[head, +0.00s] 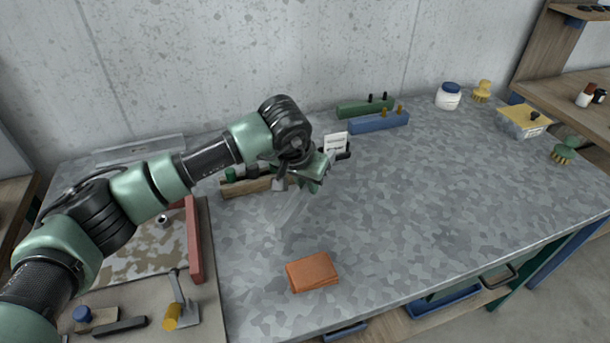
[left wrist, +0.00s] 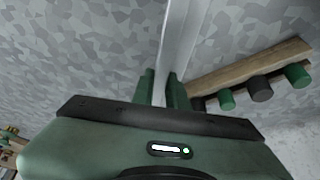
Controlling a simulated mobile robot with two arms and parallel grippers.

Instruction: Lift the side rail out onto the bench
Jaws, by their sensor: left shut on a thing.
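My left gripper (head: 306,186) is above the bench, pointing down, and shut on a pale grey bar (head: 290,212). In the left wrist view the bar (left wrist: 180,38) runs away from between the two green fingers (left wrist: 160,88). Whether its far end touches the bench is unclear. A red side rail (head: 194,242) lies along the right edge of the mould (head: 130,250) at the left. A green rail (head: 362,108) and a blue rail (head: 380,122) with knobs lie on the back of the bench (head: 440,210). My right gripper is not in view.
A wooden block (head: 245,187) with green and dark pegs stands just behind my gripper, beside a white card (head: 336,142). An orange block (head: 312,272) lies near the front. A tub (head: 448,96) and brushes stand at the back right. The bench's right middle is clear.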

